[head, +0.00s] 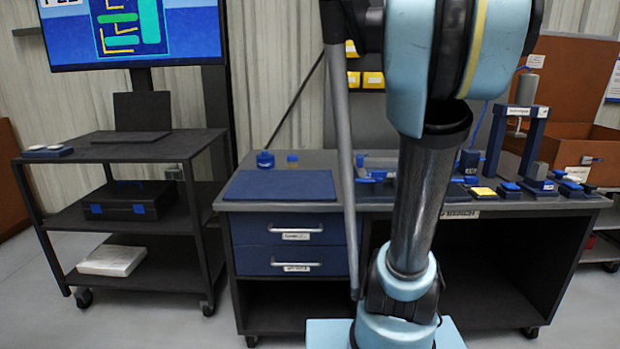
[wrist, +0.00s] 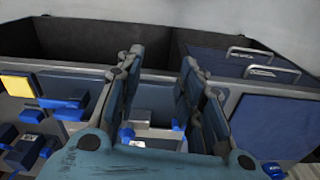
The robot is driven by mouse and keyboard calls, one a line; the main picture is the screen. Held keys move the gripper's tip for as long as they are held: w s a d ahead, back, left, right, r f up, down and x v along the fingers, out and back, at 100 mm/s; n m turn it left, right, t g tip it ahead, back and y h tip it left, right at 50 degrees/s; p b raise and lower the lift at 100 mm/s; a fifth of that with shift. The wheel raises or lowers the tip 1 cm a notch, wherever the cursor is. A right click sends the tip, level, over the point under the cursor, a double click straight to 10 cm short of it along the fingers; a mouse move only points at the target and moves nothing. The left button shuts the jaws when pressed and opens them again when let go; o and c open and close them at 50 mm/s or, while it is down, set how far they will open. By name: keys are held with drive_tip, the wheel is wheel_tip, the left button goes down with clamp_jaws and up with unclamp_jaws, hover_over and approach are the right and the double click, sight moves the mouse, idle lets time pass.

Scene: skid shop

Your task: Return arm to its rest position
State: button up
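My arm (head: 410,190), light blue and black, stands upright in the middle of the head view and runs out of its top edge. My gripper is not visible in the head view. In the wrist view my gripper (wrist: 160,62) shows two dark fingers standing apart, with nothing visible held between them. The gripper points toward the workbench, whose drawer handles (wrist: 250,56) show at the upper right. The workbench top (head: 345,160) lies behind my arm in the head view, and my arm hides part of it.
A blue mat (head: 280,186) lies on the bench's left. A blue press frame (head: 519,140), a yellow block (head: 482,192) and several small blue parts stand on its right. A dark cart (head: 130,150) with a monitor (head: 135,30) stands left.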

drive_tip(key=s+a+f+t, duration=0.1)
drive_tip(key=s+a+f, duration=0.4)
drive_tip(key=f, duration=0.5)
drive_tip(key=s+a+f+n, duration=0.1)
drive_tip(key=s+a+f, duration=0.5)
drive_tip(key=s+f, duration=0.3)
drive_tip(key=shift+s+a+f+n+t, duration=0.15)
drive_tip(key=shift+f+n+t, duration=0.15)
drive_tip(key=shift+f+t, duration=0.15)
